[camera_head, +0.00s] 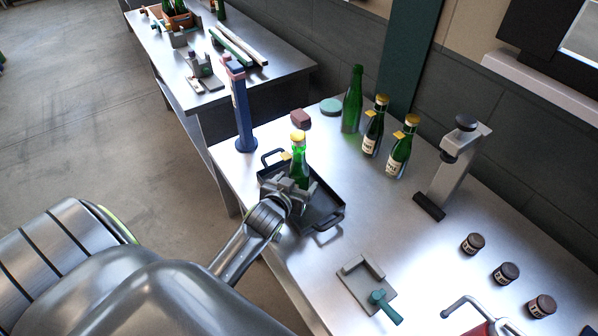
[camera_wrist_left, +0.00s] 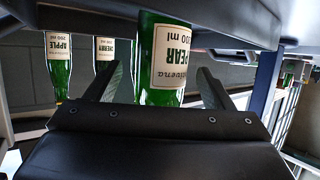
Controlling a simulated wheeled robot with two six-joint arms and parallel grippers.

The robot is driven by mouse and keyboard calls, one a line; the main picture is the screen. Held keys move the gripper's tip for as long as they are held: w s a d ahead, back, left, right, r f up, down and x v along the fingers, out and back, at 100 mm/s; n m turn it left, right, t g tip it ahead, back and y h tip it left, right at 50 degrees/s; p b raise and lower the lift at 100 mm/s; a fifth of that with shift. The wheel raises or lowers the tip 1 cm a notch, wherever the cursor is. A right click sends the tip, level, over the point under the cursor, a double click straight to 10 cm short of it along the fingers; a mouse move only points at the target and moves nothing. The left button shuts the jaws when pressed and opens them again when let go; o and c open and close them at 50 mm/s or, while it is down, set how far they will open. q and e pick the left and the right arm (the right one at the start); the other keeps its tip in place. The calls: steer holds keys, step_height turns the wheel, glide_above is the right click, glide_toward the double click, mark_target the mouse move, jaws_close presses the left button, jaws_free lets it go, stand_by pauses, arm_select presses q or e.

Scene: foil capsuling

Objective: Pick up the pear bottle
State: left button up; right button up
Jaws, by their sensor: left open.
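The pear bottle (camera_head: 299,168) is green with a gold top and stands upright in the black tray (camera_head: 329,217) in the head view. In the left wrist view, the pear bottle (camera_wrist_left: 166,60) appears upside down with its "PEAR" label facing the camera. My left gripper (camera_head: 289,188) is low at the near side of the bottle. Its open fingers (camera_wrist_left: 163,78) lie on either side of the bottle, with gaps visible in the wrist view. The bottle's lower part is hidden by the gripper in the head view. My right gripper is not in view.
Two gold-topped bottles (camera_head: 374,128) (camera_head: 399,150) and a plain green bottle (camera_head: 352,103) stand behind the tray. A blue post (camera_head: 241,115) stands left of it. A grey lever device (camera_head: 452,170), small dark jars (camera_head: 504,273) and a grey fixture (camera_head: 362,277) are right.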

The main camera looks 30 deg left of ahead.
mark_target(300, 179)
arm_select(q)
steer(key=shift+x, duration=1.5)
steer(key=shift+c, duration=0.2)
steer(key=c, duration=1.3)
